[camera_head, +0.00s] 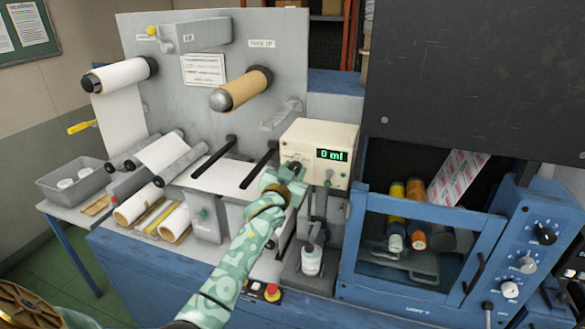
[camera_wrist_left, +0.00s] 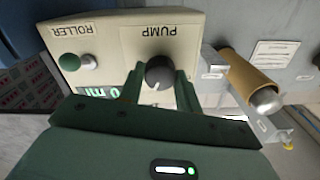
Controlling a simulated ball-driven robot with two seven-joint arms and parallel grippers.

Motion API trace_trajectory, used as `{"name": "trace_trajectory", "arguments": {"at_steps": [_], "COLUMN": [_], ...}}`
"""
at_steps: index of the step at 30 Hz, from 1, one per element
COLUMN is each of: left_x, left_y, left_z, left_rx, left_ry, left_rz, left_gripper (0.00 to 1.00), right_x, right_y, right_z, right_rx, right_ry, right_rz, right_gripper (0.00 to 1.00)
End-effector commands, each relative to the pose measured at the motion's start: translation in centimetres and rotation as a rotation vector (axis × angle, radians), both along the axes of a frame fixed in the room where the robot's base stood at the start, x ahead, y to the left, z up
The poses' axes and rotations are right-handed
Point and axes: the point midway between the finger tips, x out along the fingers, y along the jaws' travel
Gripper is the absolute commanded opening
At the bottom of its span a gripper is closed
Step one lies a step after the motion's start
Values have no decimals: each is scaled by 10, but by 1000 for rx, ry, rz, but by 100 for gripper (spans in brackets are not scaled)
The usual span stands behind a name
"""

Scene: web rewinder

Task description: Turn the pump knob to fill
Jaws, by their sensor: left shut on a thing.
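The pump box (camera_head: 308,136) is a cream control unit with a green-digit display (camera_head: 332,155) reading 0 ml. The dark round pump knob (camera_head: 295,166) is on its front face, mostly hidden by my left gripper (camera_head: 286,180) in the head view. In the left wrist view the knob (camera_wrist_left: 158,72) sits under the upside-down PUMP label, with a pale pointer mark. My left gripper (camera_wrist_left: 160,84) has one green finger on each side of the knob and is shut on it. My right gripper is not in view.
A small white bottle (camera_head: 311,260) stands below the box. A red button (camera_head: 272,292) is at the bench front. A blue-framed press unit (camera_head: 420,214) stands to the right, rollers to the left.

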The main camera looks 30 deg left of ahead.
Motion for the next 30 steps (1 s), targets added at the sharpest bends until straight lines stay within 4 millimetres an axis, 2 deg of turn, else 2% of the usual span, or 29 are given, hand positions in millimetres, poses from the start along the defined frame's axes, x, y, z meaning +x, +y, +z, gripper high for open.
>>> {"name": "trace_trajectory", "arguments": {"at_steps": [13,30], "left_x": [0,0], "left_y": [0,0], "left_z": [0,-1], "left_rx": [256,310], "left_ry": [61,75], "left_rz": [0,0], "left_gripper": [11,11], "right_x": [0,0], "right_y": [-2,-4], "right_z": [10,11], "right_rx": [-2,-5], "right_ry": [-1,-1], "right_rz": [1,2], "right_gripper": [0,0]}}
